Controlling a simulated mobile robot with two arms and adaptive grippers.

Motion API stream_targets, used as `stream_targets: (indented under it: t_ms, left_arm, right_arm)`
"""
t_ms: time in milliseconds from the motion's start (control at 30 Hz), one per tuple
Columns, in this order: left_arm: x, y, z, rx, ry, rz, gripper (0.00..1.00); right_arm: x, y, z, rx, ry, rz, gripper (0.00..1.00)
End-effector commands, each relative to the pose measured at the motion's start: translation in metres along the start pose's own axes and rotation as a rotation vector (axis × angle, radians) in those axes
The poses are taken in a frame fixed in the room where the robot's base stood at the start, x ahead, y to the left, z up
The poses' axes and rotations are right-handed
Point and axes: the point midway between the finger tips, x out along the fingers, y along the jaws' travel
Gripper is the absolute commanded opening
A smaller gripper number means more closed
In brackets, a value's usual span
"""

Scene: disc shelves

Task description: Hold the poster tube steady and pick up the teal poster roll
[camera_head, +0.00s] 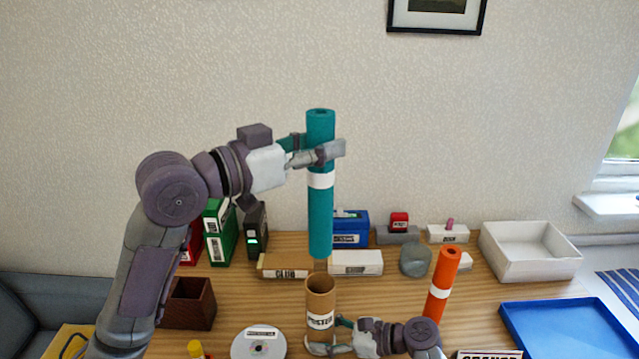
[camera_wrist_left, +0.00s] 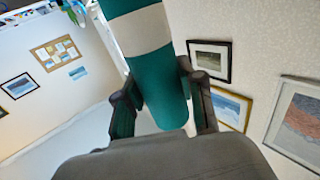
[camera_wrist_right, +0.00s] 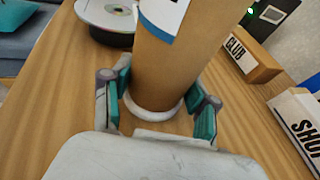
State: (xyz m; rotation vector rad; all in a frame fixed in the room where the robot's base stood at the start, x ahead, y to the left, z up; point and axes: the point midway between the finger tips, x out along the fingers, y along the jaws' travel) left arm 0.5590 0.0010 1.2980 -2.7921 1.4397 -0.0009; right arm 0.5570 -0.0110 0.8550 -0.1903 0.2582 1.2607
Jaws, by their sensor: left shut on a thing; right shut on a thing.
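The teal poster roll (camera_head: 320,215) has a white band and hangs upright in the air. My left gripper (camera_head: 322,153) is shut on its upper part; the roll also shows between the fingers in the left wrist view (camera_wrist_left: 160,92). The brown cardboard poster tube (camera_head: 320,296) stands upright on the table, open at the top, with a white label. The roll's lower end is above the tube's mouth in the head view. My right gripper (camera_head: 330,347) is shut around the tube near its base, and the tube also shows in the right wrist view (camera_wrist_right: 165,70).
An orange roll (camera_head: 442,285) stands right of the tube. A disc stack (camera_head: 258,343) and a dark brown box (camera_head: 190,303) are on the left. Labelled boxes, including the CLUB box (camera_head: 286,265), line the back. A white tray (camera_head: 530,268) and blue tray (camera_head: 525,320) are at right.

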Motion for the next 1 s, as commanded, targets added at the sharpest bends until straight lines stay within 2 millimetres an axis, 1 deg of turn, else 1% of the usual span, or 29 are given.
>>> stream_targets:
  t_ms: [33,167,467,500,667,1000]
  left_arm:
    - [0.0,0.0,-0.007,0.003,0.001,0.0,0.01]
    - [0.0,0.0,-0.016,0.0,0.0,0.0,0.01]
    - [0.0,0.0,-0.018,-0.001,-0.001,0.0,0.01]
    - [0.0,0.0,-0.018,-0.001,-0.001,0.0,0.01]
    - [0.0,0.0,-0.018,-0.001,0.0,0.0,0.01]
    - [0.0,0.0,-0.018,-0.001,0.0,0.0,0.01]
  right_arm:
    - [0.0,0.001,-0.001,0.001,0.002,0.001,0.39]
    - [0.0,0.001,-0.001,0.001,0.002,0.001,0.39]
    - [0.0,0.001,-0.001,0.001,0.002,0.001,0.39]
    - [0.0,0.001,-0.001,0.001,0.002,0.001,0.6]
    - [0.0,0.0,-0.001,0.001,0.001,0.001,0.87]
    - [-0.001,0.0,0.0,0.0,0.001,0.0,0.88]
